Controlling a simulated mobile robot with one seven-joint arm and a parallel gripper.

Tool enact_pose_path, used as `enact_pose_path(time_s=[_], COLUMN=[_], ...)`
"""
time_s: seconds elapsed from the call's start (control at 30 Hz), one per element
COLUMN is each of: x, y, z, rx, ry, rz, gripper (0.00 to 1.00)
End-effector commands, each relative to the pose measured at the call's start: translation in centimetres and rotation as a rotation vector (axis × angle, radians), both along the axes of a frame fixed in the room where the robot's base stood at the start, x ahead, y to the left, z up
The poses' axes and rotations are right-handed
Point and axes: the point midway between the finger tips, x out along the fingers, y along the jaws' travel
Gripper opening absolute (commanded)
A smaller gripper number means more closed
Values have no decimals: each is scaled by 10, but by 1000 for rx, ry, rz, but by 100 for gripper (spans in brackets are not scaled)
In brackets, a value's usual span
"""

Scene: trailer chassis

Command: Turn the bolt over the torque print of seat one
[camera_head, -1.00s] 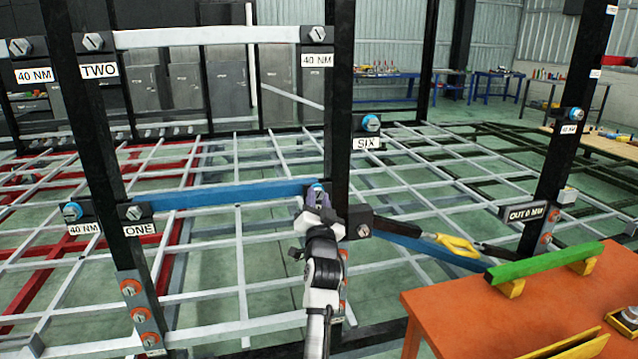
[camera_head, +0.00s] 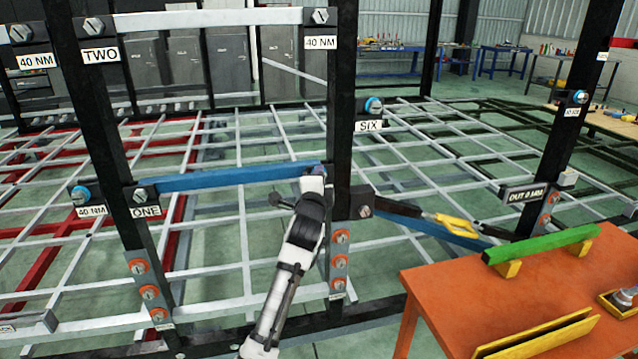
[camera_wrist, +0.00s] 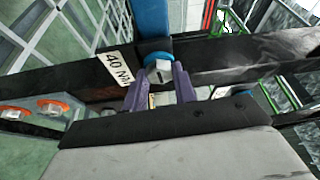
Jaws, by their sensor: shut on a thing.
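The bolt (camera_wrist: 159,71) has a grey hex head with a blue ring around its base. In the wrist view it sits at the end of the blue bar, beside a white "40 NM" print (camera_wrist: 116,67). My gripper (camera_wrist: 160,84) has purple fingers, one on each side of the bolt head, and is shut on it. In the head view the blue bar (camera_head: 230,178) runs from the "ONE" label (camera_head: 146,211) at the left post to the middle post.
Another blue-ringed bolt (camera_head: 80,195) with a "40 NM" print is left of "ONE". Seat two's grey bar (camera_head: 210,18) is above. An orange table (camera_head: 480,290) with a green bar stands at the lower right.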

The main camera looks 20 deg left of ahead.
Motion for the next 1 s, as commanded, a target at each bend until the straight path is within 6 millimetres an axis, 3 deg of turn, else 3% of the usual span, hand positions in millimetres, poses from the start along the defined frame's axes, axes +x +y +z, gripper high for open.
enact_pose_path(time_s=[1.0], x=[2], y=[-6], z=[2], rx=[767], ry=[527], rz=[-11], gripper=[4])
